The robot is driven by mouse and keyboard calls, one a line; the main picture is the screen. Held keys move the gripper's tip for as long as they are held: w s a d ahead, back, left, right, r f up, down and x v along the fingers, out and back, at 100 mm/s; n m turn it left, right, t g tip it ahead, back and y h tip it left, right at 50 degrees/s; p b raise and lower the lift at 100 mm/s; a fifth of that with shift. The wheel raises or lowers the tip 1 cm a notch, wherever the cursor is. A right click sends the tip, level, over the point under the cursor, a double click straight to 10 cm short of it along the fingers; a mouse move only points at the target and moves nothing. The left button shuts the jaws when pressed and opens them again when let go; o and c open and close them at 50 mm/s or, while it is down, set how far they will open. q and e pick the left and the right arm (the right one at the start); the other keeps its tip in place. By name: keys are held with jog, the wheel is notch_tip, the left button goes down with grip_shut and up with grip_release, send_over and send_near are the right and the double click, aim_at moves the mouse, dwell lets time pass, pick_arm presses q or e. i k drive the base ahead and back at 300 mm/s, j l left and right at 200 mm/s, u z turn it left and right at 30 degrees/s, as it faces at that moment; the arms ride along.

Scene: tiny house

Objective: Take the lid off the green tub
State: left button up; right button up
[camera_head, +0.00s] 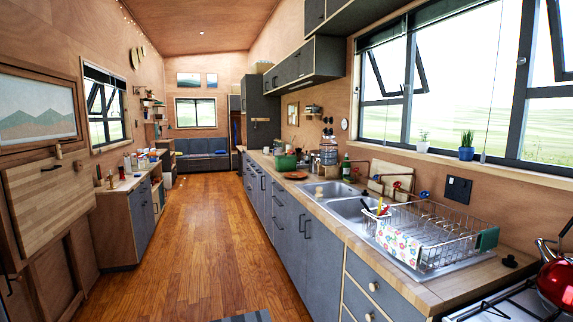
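A small green tub (285,162) stands far off on the long right-hand counter, beyond the sink. It is too small for me to tell whether a lid sits on it. Neither of my grippers shows in this view.
The right counter (328,211) holds a double sink (352,205), a wire dish rack (440,235), a dark green bottle (346,168) and an orange-brown plate (296,175). A red kettle (556,278) stands on the stove at the near right. The wooden floor (195,235) between the counters is clear.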

aim_at(282, 165)
jog(key=i+j+u, duration=0.25)
jog(key=i+j, duration=0.15)
jog(key=i, duration=1.35)
jog(key=i+u, duration=0.25)
jog(key=i, duration=1.5)
